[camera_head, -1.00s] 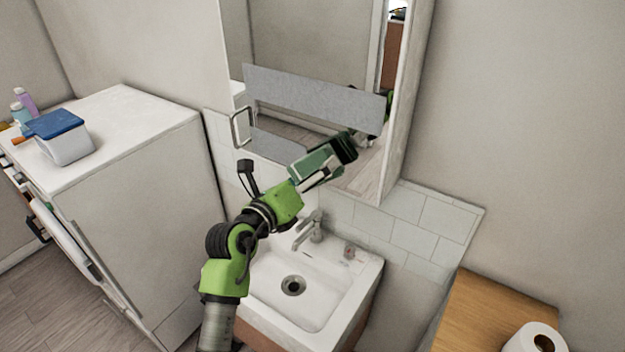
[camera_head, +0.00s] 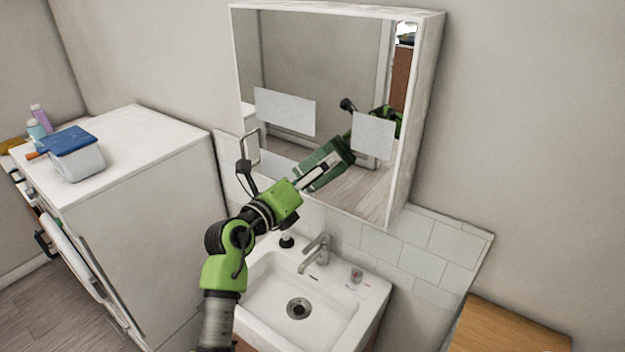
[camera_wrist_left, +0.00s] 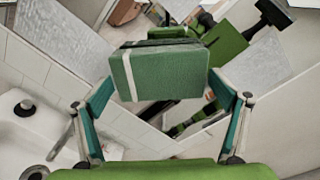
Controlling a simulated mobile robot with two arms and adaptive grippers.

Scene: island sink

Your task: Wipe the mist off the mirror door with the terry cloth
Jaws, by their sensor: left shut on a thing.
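The glass between the left and right patches is clear. My left gripper (camera_head: 316,172) is shut on the green terry cloth (camera_wrist_left: 165,72), a folded block with a white stripe. The cloth is at the lower middle of the mirror, close to its own reflection; I cannot tell whether it touches the glass. My right gripper is not in view.
A metal handle (camera_head: 250,147) sticks out at the door's lower left. Below are a white sink (camera_head: 290,325) and a tap (camera_head: 315,250). A white cabinet (camera_head: 150,200) with a blue-lidded box (camera_head: 75,155) stands left. A wooden top (camera_head: 510,330) is at lower right.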

